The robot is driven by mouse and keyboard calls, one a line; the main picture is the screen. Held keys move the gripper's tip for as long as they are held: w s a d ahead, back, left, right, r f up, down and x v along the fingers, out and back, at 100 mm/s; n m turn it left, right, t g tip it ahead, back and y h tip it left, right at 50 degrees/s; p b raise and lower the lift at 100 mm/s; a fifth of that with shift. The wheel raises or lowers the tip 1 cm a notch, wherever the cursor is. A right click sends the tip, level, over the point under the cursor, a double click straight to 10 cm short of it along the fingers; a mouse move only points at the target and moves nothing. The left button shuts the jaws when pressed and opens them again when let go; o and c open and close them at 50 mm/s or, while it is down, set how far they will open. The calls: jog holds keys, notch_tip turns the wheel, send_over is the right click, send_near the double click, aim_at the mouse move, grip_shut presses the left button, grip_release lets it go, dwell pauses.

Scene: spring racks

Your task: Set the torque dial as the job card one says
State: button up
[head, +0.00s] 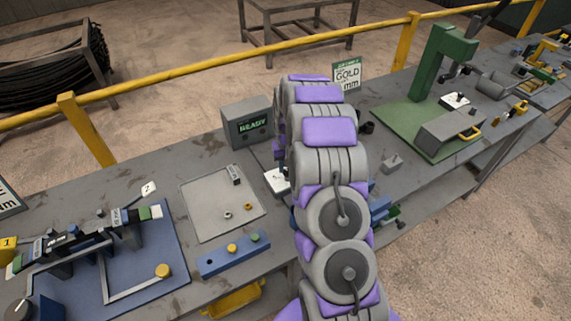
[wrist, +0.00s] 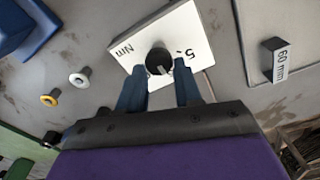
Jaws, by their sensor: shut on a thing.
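The torque dial is a black round knob (wrist: 158,60) on a white plate (wrist: 180,23) printed "Nm" and "5" in the wrist view. A short pale pointer line on the knob points toward my wrist, to the lower right. My gripper (wrist: 159,79) has its two dark blue fingers closed around the knob's sides. In the head view, only part of the white plate (head: 275,182) shows beside my arm, and my gripper is hidden. A white card with a green top (head: 348,75) stands behind my arm, showing "GOLD" and "mm"; its left part is hidden.
A grey box reading "READY" (head: 249,124) stands behind the dial. A grey tray (head: 205,222) with small rings and a block lies to the left. A blue fixture (head: 175,256) stands far left; a green press (head: 430,75) stands right. A blue bar (head: 218,261) is at the front.

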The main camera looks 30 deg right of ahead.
aim_at(289, 171)
jog(key=shift+m+g, duration=0.5)
jog(key=shift+m, duration=0.2)
jog(key=shift+s+a+f, duration=0.15)
jog(key=shift+s+f, duration=0.5)
jog(key=shift+f, duration=0.15)
jog(key=shift+s+a+f, duration=0.1)
jog(key=shift+s+f, duration=0.55)
jog(key=shift+f, duration=0.15)
jog(key=o, duration=0.8)
jog(key=shift+o, duration=1.3)
jog(key=shift+w+r, duration=0.1)
jog(key=shift+r, duration=0.1)
jog(key=r, duration=0.2)
jog(key=w+r+p, duration=0.1)
jog(key=r, duration=0.1)
jog(key=d+r, duration=0.1)
jog(key=r, duration=0.1)
jog(key=shift+w+r, duration=0.15)
jog(key=shift+w, duration=0.2)
notch_tip(289, 171, up, 14)
jog(key=t+p, duration=0.1)
jog(key=shift+p, duration=0.35)
